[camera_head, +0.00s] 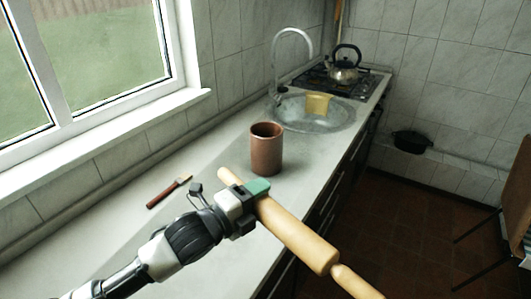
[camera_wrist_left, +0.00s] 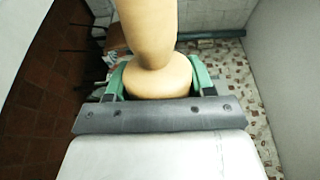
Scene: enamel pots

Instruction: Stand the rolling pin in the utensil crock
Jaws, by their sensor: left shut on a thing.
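The rolling pin (camera_head: 297,236) is pale wood. In the head view it slants from near the crock down to the right, past the counter's front edge. My left gripper (camera_head: 258,189) is shut on the pin near its upper-left end, where the body meets the handle. The left wrist view shows the pin (camera_wrist_left: 150,30) between the green-lined fingers of my left gripper (camera_wrist_left: 157,80). The utensil crock (camera_head: 266,150) is a brown cylinder standing upright on the counter, just behind the gripper and apart from the pin. Its opening faces up, and its bottom inside is hidden.
A brush-like tool with a dark red handle (camera_head: 166,192) lies on the counter (camera_head: 110,240) left of the gripper. Behind the crock are a sink (camera_head: 335,117) with a yellow object (camera_head: 318,104), a faucet (camera_head: 291,34) and a kettle (camera_head: 344,68) on the stove. A chair stands at right.

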